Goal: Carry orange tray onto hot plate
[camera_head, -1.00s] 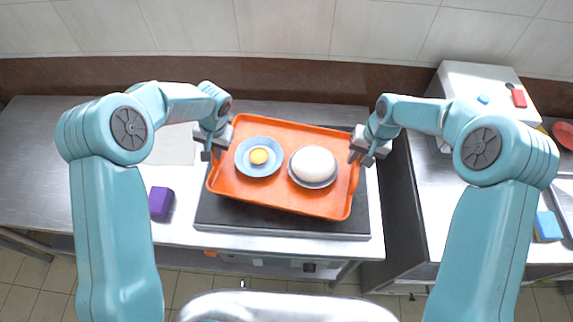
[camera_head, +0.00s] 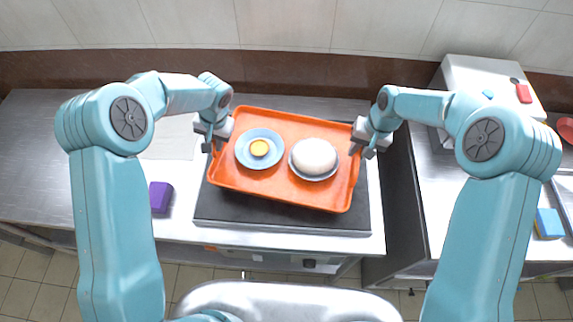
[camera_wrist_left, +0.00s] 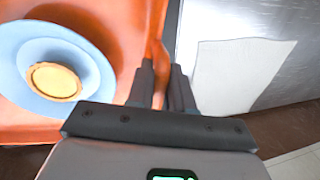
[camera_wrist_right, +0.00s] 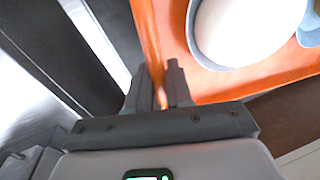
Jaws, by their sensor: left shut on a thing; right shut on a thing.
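The orange tray (camera_head: 270,187) is over the dark hot plate (camera_head: 250,214), turned slightly clockwise in the head view. I cannot tell whether it touches the plate or hangs just above it. On it sit a blue dish (camera_head: 245,160) with a small yellow round item (camera_head: 259,148) and a dish with a white dome (camera_head: 314,156). My left gripper (camera_head: 213,142) is shut on the tray's left rim; the rim shows between its fingers in the left wrist view (camera_wrist_left: 158,85). My right gripper (camera_head: 359,143) is shut on the right rim, also seen in the right wrist view (camera_wrist_right: 158,85).
A purple block (camera_head: 161,197) stands on the steel counter left of the hot plate, with a pale sheet (camera_head: 172,138) behind it. A dark gap separates this counter from the right one, which holds a white appliance (camera_head: 480,75) and a blue-yellow sponge (camera_head: 549,224).

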